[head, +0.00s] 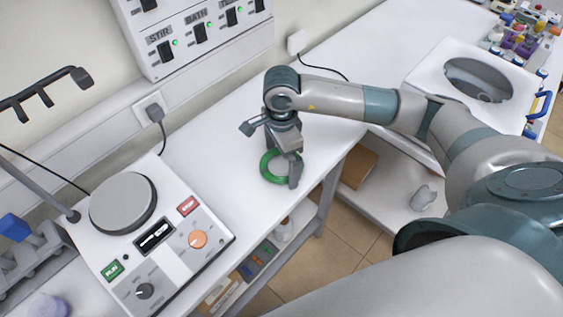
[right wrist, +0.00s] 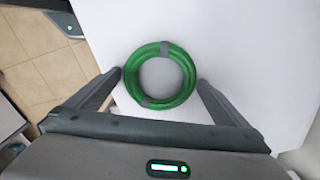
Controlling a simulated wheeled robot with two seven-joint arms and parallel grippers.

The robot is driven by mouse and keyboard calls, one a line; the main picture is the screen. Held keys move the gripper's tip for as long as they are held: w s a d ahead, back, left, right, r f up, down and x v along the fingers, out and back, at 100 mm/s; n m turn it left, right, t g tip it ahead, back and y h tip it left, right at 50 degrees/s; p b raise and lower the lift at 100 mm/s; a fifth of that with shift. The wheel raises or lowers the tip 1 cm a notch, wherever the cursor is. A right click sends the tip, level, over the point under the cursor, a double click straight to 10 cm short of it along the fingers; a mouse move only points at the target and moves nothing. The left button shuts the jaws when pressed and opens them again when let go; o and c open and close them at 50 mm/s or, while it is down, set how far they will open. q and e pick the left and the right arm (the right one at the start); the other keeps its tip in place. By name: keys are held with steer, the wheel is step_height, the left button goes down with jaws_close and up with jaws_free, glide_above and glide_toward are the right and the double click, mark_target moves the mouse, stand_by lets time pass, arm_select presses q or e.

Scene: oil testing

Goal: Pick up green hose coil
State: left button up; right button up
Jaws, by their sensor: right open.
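The green hose coil (head: 268,175) lies flat on the white bench, near its front edge. It is a ring of green hose with grey bands, and it shows whole in the right wrist view (right wrist: 136,88). My right gripper (head: 281,168) is over the coil, pointing down. Its jaws are open, and in the right wrist view the two fingers (right wrist: 160,82) stand on either side of the coil's lower part. I cannot tell whether the fingers touch it. My left gripper is not in view.
A hotplate stirrer (head: 150,240) stands on the bench at the left. A switch panel (head: 195,35) hangs on the wall. A white bath with a round opening (head: 478,80) stands at the right. The bench around the coil is clear.

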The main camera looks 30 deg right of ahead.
steer(key=c, duration=0.8)
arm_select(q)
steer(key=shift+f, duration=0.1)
arm_select(e)
steer(key=shift+r, duration=0.15)
steer(key=shift+c, duration=0.2)
steer(key=shift+r+b, duration=0.5)
steer(key=shift+r, duration=0.05)
steer(key=r, duration=0.1)
steer(key=r+b, duration=0.1)
steer(key=d+r+b, duration=0.1)
steer(key=shift+s, duration=0.3)
arm_select(q)
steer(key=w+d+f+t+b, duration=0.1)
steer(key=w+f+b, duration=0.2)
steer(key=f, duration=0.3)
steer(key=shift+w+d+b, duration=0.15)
steer(key=shift+b, duration=0.25)
arm_select(e)
steer(key=s+d+r, duration=0.6)
steer(key=s+d, duration=0.1)
steer(key=shift+s+d+r, duration=0.15)
steer(key=shift+s+r, duration=0.15)
steer(key=shift+r, duration=0.05)
